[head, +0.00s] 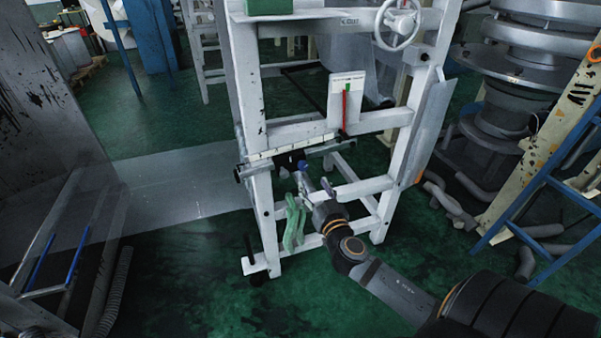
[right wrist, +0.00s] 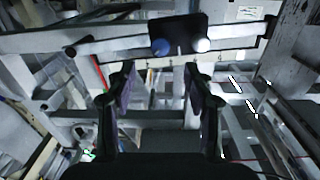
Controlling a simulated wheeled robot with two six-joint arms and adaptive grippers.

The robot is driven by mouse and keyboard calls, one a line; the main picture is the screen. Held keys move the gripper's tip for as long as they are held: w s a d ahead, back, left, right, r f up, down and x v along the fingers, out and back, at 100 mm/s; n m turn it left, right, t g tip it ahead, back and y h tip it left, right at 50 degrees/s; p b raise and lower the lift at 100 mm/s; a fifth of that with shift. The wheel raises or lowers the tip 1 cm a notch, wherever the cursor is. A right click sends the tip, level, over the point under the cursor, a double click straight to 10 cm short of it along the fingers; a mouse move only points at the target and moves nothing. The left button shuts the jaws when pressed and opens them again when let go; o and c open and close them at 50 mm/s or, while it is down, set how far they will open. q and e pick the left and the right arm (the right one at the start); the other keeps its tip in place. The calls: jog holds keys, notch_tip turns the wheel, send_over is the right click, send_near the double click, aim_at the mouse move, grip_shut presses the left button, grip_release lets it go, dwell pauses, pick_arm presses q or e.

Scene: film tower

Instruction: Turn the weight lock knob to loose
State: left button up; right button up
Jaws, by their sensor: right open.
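A small blue knob (head: 302,165), which looks like the weight lock knob, sits on the front of a black sliding weight (head: 285,160). The weight is on a horizontal beam of the white frame. In the right wrist view the blue knob (right wrist: 160,46) shows on the lower left of the black weight (right wrist: 182,30), with a bright round spot on its right. My right gripper (head: 315,184) is open and empty, just below and in front of the knob, apart from it. Its two fingers (right wrist: 159,72) point toward the weight. I cannot read the knob's setting. My left gripper is not in view.
The white frame (head: 384,190) stands around the beam, with a handwheel (head: 398,24) at the top right. A white plate with a red pointer (head: 346,100) stands above the beam. Green gloves (head: 294,222) hang below, left of my right gripper. Green floor lies open at front left.

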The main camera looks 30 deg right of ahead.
aim_at(304, 168)
jog(key=p+x, duration=0.1)
jog(key=x, duration=0.7)
jog(key=shift+w, duration=0.15)
grip_shut()
